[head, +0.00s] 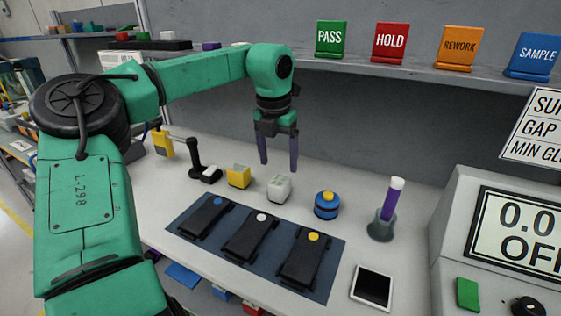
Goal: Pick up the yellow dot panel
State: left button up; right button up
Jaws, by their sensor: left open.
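The yellow dot panel (301,260) is a black module with a yellow dot at its far end. It lies at the right end of a dark blue mat (217,242). Beside it on the mat lie a white dot panel (249,237) in the middle and a blue dot panel (207,217) at the left. My left gripper (279,166) is open and empty, pointing down above the back of the bench. It is apart from the yellow dot panel, behind and to the left of it. My right gripper is not in view.
Behind the mat stand a yellow block (239,177), a white block (279,188) and a blue round container (327,206). A purple cylinder (389,207) stands at the right, with a dark-screened tablet (372,287) in front. A grey gauge (455,215) borders the right. A shelf (400,70) with signs runs behind.

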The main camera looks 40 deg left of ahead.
aim_at(302, 264)
jog(key=k, duration=1.5)
